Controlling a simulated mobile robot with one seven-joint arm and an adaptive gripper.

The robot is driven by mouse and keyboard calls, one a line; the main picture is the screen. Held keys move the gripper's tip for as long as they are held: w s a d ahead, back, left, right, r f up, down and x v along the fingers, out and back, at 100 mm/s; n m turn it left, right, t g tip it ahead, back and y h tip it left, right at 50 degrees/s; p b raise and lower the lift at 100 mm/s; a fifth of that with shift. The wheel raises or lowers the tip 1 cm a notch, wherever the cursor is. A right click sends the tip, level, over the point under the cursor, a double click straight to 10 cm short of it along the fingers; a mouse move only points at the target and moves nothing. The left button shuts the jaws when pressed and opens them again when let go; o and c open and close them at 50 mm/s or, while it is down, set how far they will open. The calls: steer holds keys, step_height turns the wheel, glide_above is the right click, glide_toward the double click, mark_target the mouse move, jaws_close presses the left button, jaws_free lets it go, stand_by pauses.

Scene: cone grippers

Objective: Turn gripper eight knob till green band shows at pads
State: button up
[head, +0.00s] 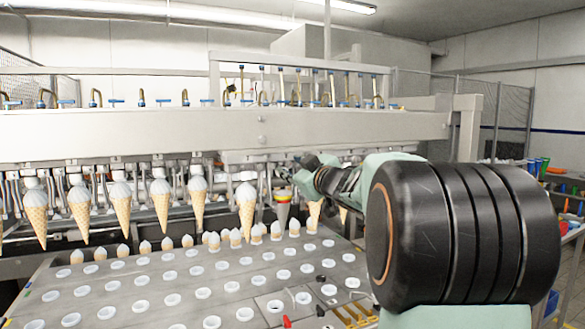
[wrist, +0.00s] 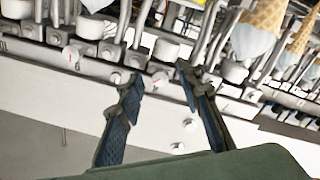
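A row of cone grippers hangs under the long white beam (head: 200,128) in the head view, most holding cones point down. My gripper (head: 303,175) reaches in from the right to the underside of this beam. In the wrist view, which looks upside down, my gripper (wrist: 158,82) is open. A small pale knob with a red mark (wrist: 160,79) lies between and just beyond the fingertips; contact is not clear. Similar knobs sit to its left (wrist: 71,56) and right (wrist: 250,95). Red and yellow color shows above a grey cone shape (head: 283,196) below my gripper. I cannot read any gripper number or confirm a green band.
Cones hang close on both sides, including one left of my gripper (head: 246,205). Below is a grey conveyor plate (head: 230,285) with white-rimmed holes, several holding cones. Blue-handled valves and hoses line the beam's top. Bins (head: 560,190) stand far right.

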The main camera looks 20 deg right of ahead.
steer(key=shift+s, duration=0.1)
steer(key=s, duration=1.2)
steer(key=shift+w+d+f, duration=0.1)
stand_by(0.3)
